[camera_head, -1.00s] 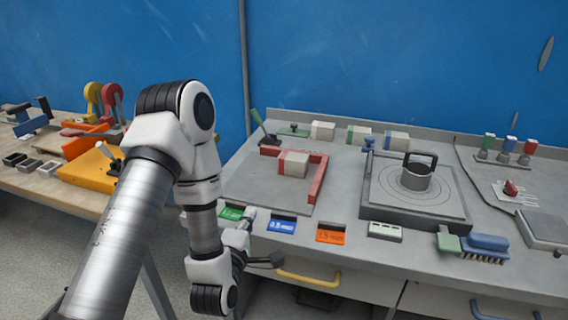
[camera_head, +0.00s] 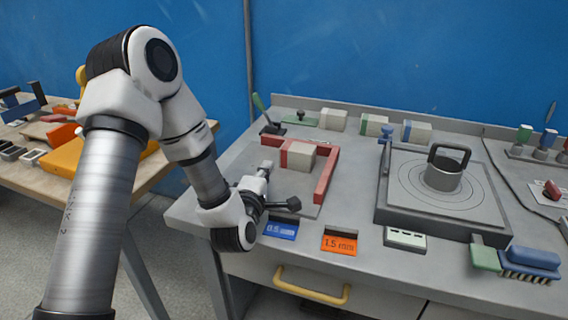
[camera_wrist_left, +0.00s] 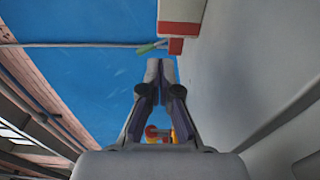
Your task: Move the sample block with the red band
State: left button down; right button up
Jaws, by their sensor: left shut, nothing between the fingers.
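The sample block with the red band (camera_head: 301,156) is pale and sits on the grey plate at the left of the bench, inside the corner of a red L-shaped fence (camera_head: 327,172). Its white body and red band also show at the top of the left wrist view (camera_wrist_left: 181,14). My left gripper (camera_head: 266,168) is over the left front part of that plate, left of the block and apart from it. In the left wrist view its fingers (camera_wrist_left: 158,70) are together and empty. My right gripper is not in view.
Other blocks with green (camera_head: 370,124) and blue (camera_head: 410,131) bands stand at the back. A plate with a ringed metal weight (camera_head: 443,176) is to the right. Blue (camera_head: 282,229) and orange (camera_head: 340,241) labels line the front edge. A green-handled lever (camera_head: 262,108) stands behind the fence.

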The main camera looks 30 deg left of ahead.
aim_at(286, 152)
pick_arm(q)
jog(key=x, duration=0.3)
jog(key=shift+w+r, duration=0.15)
jog(key=shift+w, duration=0.25)
jog(key=shift+w+d+p, duration=0.2)
jog(key=shift+w+d, duration=0.1)
jog(key=shift+w, duration=0.3)
jog(key=shift+w+d+p, duration=0.15)
jog(key=shift+w+d, duration=0.2)
jog(key=shift+w, duration=0.25)
jog(key=shift+w+d, duration=0.25)
jog(key=shift+w, duration=0.1)
jog(key=shift+a, duration=0.15)
